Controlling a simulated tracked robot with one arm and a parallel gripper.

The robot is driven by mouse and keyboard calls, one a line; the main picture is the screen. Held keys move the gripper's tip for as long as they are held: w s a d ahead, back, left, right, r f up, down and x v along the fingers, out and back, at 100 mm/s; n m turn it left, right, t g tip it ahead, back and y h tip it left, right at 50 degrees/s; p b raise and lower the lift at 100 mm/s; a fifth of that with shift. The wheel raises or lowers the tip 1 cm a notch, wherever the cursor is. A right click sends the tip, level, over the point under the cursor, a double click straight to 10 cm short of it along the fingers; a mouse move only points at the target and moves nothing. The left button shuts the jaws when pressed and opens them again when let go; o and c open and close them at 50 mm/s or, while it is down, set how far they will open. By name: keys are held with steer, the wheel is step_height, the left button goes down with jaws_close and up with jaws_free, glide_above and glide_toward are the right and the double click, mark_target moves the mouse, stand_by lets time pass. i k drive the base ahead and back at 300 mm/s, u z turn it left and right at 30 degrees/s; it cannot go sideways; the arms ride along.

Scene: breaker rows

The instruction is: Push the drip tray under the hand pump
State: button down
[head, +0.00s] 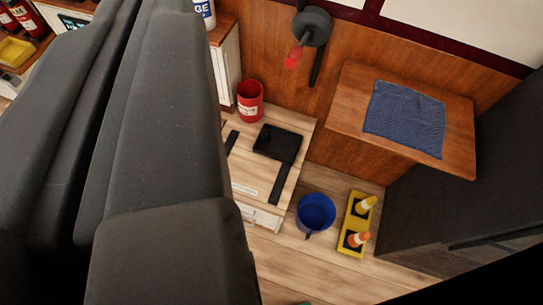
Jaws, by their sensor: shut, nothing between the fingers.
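The drip tray looks to be the flat black square tray (278,143) lying on a light wooden cabinet top (262,168), in the middle of the head view. The hand pump looks to be the dark round body (314,24) with a red handle and a dark downward pipe on the wooden wall, above and right of the tray in the picture. My gripper (128,35) fills the left side, large and dark grey. It is shut and empty, left of the tray in the picture. It hides much of the left of the scene, and its exact tips are hard to make out.
Black strips (278,185) lie on the cabinet top. A red can (249,101) stands behind the tray. A blue bucket (316,213) and a yellow holder (355,225) with two cones stand right of the cabinet. A wooden shelf (350,92) bears a blue cloth (404,119).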

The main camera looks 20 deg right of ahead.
mark_target(281, 145)
steer(key=i, duration=0.95)
steer(key=u, duration=0.05)
